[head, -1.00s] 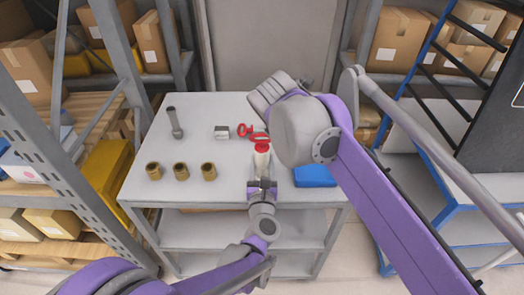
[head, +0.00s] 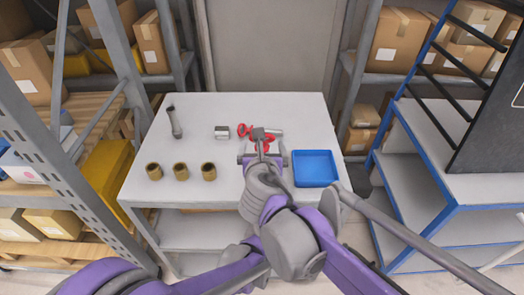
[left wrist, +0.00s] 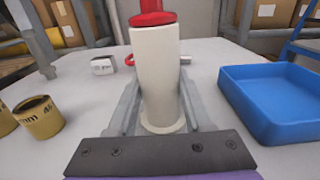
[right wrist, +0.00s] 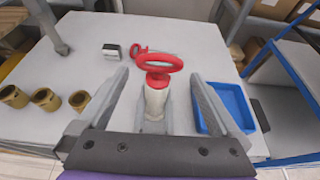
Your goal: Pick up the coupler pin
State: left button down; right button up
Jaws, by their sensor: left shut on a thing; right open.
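A red ring with a grey shaft, which looks like the coupler pin (head: 243,130), lies at the table's middle. Its red ring also shows in the right wrist view (right wrist: 137,51); part of its shaft is hidden. A white upright cylinder (left wrist: 157,75) with a red top stands in front of it. A red loop sits above this top in the right wrist view. My left gripper (left wrist: 160,105) is shut on the white cylinder. My right gripper (right wrist: 160,80) is open, its fingers apart on either side of the cylinder and loop. My right arm hides the left gripper in the head view.
A blue tray (head: 315,182) lies on the table's right side. Three brass cups (head: 180,171) stand at the front left, a grey rod-like tool (head: 175,122) behind them. A small black-and-white block (head: 221,132) is left of the red ring. The table's back is clear.

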jog(key=shift+x, duration=2.75)
jog(key=shift+r, duration=0.1)
jog(key=c, duration=1.4)
pick_arm(q)
jog(key=shift+c, duration=1.2)
grip_release()
pick_arm(e)
notch_tip(320, 180, up, 18)
jog(key=shift+c, duration=0.2)
pick_arm(q)
jog(key=shift+s, duration=0.1)
